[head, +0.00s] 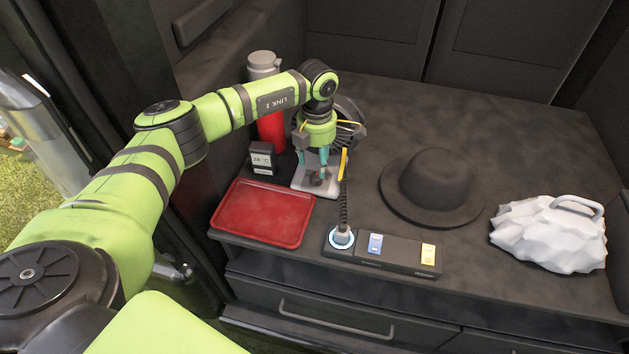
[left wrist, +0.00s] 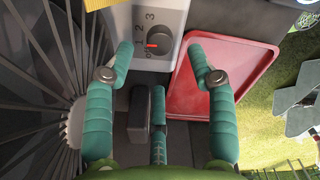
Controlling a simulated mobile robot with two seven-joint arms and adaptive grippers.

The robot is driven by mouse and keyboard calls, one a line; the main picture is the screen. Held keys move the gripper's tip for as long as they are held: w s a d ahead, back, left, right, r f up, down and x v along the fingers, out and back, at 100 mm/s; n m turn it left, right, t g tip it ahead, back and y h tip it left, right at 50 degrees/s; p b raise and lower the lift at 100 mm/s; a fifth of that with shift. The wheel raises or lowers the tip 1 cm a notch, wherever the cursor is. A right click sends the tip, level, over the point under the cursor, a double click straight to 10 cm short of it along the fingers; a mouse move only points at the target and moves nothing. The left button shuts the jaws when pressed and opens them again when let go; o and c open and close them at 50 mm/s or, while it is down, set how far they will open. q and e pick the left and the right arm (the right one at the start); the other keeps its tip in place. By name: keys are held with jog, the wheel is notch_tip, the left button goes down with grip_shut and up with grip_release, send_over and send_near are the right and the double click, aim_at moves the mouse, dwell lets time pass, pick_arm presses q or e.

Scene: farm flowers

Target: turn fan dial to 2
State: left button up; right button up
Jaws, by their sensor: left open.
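The fan's grey dial (left wrist: 163,40) is on its white base, with the numbers 1, 2 and 3 around it. Its red pointer faces the lower left, by the 1 and the off mark; which one it is on I cannot tell exactly. My left gripper (left wrist: 159,49) is open, its teal fingertips on either side of the dial with gaps to it. In the head view the left gripper (head: 318,170) reaches down over the fan base (head: 305,185) and hides the dial. The dark fan cage (head: 349,112) is partly behind my wrist. My right gripper is not in view.
A red tray (head: 262,213) lies left of the fan, near a small 28 °C display (head: 262,158) and a red cylinder (head: 271,132). A black switch box (head: 402,253) is in front. A dark hat (head: 432,185) and white faceted object (head: 550,235) are to the right.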

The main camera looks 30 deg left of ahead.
aim_at(316, 176)
pick_arm(q)
notch_tip(316, 176, down, 5)
jog(key=shift+f+b, duration=0.2)
jog(key=shift+b, duration=1.05)
jog(key=shift+r, duration=0.1)
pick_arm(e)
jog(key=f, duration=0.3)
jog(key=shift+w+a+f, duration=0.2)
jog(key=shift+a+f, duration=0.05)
